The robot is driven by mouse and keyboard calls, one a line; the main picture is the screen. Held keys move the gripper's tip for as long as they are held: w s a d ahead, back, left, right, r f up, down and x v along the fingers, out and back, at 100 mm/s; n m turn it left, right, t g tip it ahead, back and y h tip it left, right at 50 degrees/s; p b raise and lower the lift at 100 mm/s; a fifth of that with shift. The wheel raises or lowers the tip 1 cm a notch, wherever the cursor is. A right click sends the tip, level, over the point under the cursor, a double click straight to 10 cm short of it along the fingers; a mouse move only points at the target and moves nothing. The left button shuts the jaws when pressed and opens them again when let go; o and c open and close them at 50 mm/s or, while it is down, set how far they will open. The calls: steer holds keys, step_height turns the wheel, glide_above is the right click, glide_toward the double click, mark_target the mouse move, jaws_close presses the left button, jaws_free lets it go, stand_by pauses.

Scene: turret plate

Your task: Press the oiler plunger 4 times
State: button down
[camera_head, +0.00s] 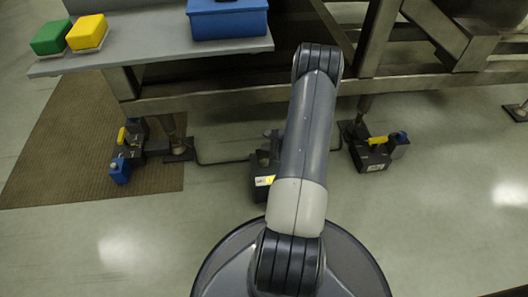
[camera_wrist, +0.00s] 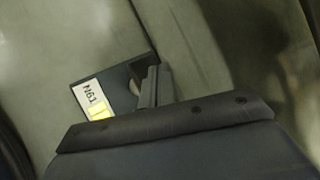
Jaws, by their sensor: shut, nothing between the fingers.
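A dark box-shaped unit (camera_head: 262,183) with a white and yellow label stands on the floor in the middle of the head view, partly hidden behind my arm. In the wrist view the same unit (camera_wrist: 118,80) shows its label, which seems to read N61. My gripper (camera_wrist: 154,86) is shut and empty, with its fingers over the right part of this unit. A small brownish part shows just left of the fingers. I cannot tell if it is a plunger or if the fingers touch it.
Similar dark units with yellow and blue parts stand at left (camera_head: 130,150) and right (camera_head: 378,150). A dark pipe (camera_head: 222,162) runs along the floor between them. A steel frame (camera_head: 235,98) and a grey shelf (camera_head: 150,48) with colored boxes stand behind. The floor in front is clear.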

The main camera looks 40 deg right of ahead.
mark_target(266, 153)
steer(key=shift+r+p, duration=1.25)
steer(key=shift+r, duration=1.3)
stand_by(0.6)
